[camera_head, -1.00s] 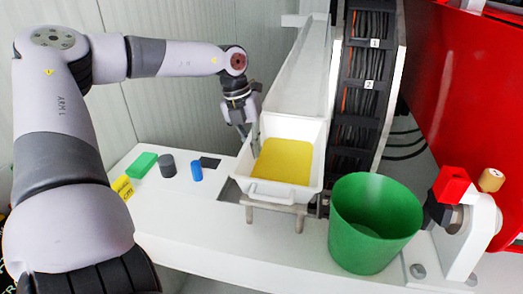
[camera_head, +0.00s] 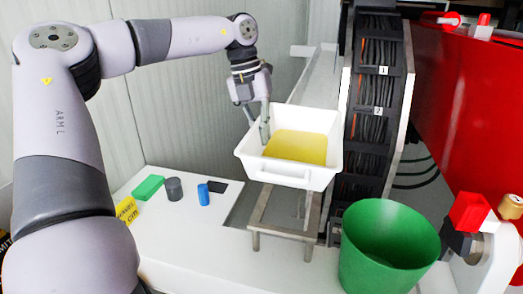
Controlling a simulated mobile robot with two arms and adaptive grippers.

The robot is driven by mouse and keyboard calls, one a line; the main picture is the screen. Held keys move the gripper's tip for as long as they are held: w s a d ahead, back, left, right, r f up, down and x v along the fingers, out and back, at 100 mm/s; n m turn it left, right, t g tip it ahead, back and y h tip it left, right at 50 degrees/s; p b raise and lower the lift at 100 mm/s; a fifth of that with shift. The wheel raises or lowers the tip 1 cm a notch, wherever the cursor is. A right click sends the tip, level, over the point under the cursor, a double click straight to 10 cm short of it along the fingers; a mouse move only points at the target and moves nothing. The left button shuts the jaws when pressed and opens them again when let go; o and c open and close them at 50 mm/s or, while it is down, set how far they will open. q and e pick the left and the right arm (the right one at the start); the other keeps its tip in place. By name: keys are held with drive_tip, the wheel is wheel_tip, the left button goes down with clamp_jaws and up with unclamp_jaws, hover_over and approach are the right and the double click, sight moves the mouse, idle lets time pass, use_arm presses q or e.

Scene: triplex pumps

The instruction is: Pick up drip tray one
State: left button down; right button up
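The drip tray (camera_head: 305,174) is a white rectangular tub with yellow liquid (camera_head: 297,147) inside and a handle slot on its front wall. My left gripper (camera_head: 265,135) is at the tray's left wall, with its fingers shut on that rim. The tray hangs above a small metal stand (camera_head: 284,215) and looks about level. The finger on the inner side shows against the tray's inside; the outer one is partly hidden. My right gripper is not in view.
A green bucket (camera_head: 388,250) stands right of the stand. A green block (camera_head: 148,188), a dark cylinder (camera_head: 174,189) and a blue cylinder (camera_head: 203,194) sit on the white bench at left. A black cable chain (camera_head: 375,110) rises close to the tray's right.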

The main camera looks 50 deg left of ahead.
use_arm(q)
drive_tip(key=shift+w+d+r+v, duration=0.1)
drive_tip(key=shift+w+d+v, duration=0.15)
drive_tip(key=shift+v, duration=1.25)
drive_tip(key=shift+w+d+r+v, duration=0.1)
drive_tip(key=shift+d+v, duration=0.2)
drive_tip(key=shift+v, duration=1.2)
drive_tip(key=shift+w+d+r+v, duration=0.1)
drive_tip(key=shift+w+d+v, duration=0.15)
drive_tip(key=shift+v, duration=1.25)
drive_tip(key=shift+s, duration=0.1)
